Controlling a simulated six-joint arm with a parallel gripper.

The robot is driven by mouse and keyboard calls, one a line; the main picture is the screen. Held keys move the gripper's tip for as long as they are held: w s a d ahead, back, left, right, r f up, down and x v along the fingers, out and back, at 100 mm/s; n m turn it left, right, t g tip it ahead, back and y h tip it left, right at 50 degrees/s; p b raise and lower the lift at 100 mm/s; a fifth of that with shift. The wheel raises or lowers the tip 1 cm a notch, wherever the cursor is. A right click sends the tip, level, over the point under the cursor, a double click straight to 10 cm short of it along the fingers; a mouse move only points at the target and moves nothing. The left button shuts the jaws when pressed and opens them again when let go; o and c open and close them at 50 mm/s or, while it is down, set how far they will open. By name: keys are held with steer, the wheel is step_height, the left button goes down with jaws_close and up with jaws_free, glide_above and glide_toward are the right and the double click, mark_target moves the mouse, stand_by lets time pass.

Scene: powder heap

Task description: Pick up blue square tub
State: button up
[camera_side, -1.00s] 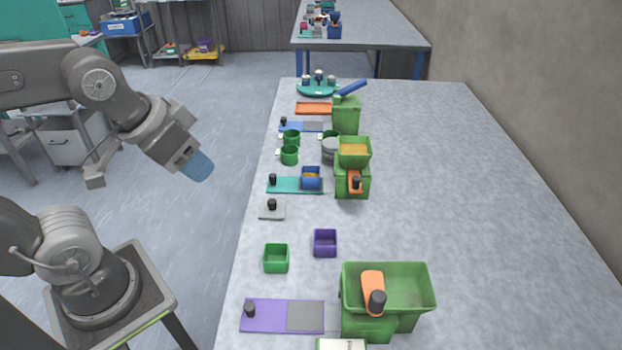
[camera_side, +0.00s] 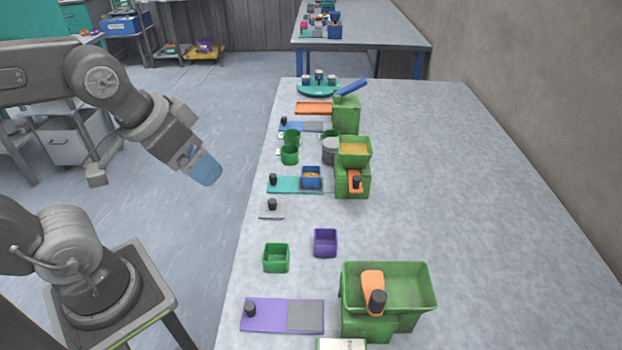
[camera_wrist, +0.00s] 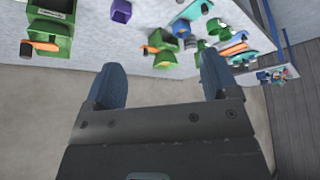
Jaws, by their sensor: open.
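The blue square tub (camera_side: 311,177) sits on the grey pad at the right end of the teal board (camera_side: 288,185), with tan powder inside it. My gripper (camera_side: 206,168) is in the air to the left of the table, apart from the tub, with its blue fingers pointing down and right. In the wrist view my gripper (camera_wrist: 160,85) has its two blue fingers spread wide with nothing between them.
A green hopper with orange handle (camera_side: 352,182) stands close right of the tub. Green cups (camera_side: 290,155) and a grey pot (camera_side: 330,150) lie behind it. A grey plate with black knob (camera_side: 272,211), green tub (camera_side: 276,258) and purple tub (camera_side: 325,242) are in front. The table's right side is clear.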

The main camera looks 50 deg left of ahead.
steer(key=w+a+n+g+y, duration=0.1)
steer(key=w+n, duration=0.2)
steer(key=w, duration=0.6)
steer(key=n+g+y, duration=0.1)
steer(key=n+y, duration=0.1)
steer(key=n, duration=0.4)
glide_above(311, 174)
steer(key=s+d, duration=0.2)
steer(key=d, duration=0.1)
steer(key=f, duration=1.7)
steer(key=shift+s+a, duration=0.1)
steer(key=shift+s, duration=0.1)
steer(key=shift+s+x, duration=0.2)
steer(key=shift+x, duration=1.2)
steer(key=shift+s+x, duration=0.15)
steer(key=shift+x, duration=1.3)
steer(key=shift+f, duration=0.15)
steer(key=shift+c, duration=0.2)
steer(key=c, duration=1)
steer(key=shift+c, duration=0.2)
